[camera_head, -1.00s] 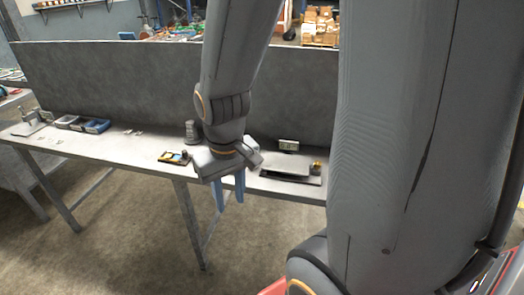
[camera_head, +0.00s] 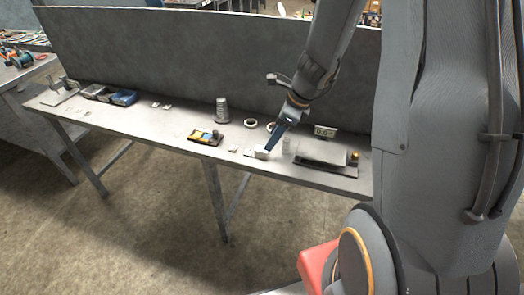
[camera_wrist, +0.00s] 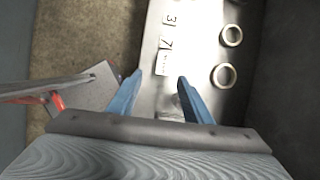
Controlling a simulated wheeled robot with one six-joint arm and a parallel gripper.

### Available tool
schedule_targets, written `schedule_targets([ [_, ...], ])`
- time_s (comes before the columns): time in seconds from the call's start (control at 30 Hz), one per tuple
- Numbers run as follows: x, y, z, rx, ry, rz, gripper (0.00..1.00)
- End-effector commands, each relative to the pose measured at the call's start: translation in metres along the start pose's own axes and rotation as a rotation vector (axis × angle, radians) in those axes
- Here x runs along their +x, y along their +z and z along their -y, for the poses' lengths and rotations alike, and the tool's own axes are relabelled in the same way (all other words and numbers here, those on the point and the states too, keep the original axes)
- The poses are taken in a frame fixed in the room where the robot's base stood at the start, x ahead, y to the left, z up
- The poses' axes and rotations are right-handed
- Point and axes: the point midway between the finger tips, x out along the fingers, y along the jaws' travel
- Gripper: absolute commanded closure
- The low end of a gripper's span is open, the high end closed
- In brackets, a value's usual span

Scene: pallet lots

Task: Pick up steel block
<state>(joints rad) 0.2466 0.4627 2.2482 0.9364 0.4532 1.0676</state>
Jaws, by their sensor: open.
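My gripper (camera_wrist: 160,75) is open, its two blue fingers apart above the bench top. In the head view, my gripper (camera_head: 272,147) points down beside a small pale block (camera_head: 261,154). A small greyish upright piece (camera_head: 286,143) stands just to its right. I cannot tell which of these is the steel block there.
Number cards (camera_wrist: 167,45) and two rings (camera_wrist: 224,76) lie nearby. On the bench (camera_head: 175,125) are a stacked metal weight (camera_head: 222,110), a tray with yellow and blue pieces (camera_head: 206,137), and a scale (camera_head: 325,158) with a display at right. A tall grey panel (camera_head: 190,60) runs behind.

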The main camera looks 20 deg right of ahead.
Motion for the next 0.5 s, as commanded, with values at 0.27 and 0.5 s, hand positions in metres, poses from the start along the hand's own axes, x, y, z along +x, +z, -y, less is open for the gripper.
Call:
schedule_targets([
  [0.27,0.028,0.001,0.003,0.033,-0.001,0.004,0.55],
  [0.5,0.053,0.006,0.005,0.030,0.001,0.003,0.55],
])
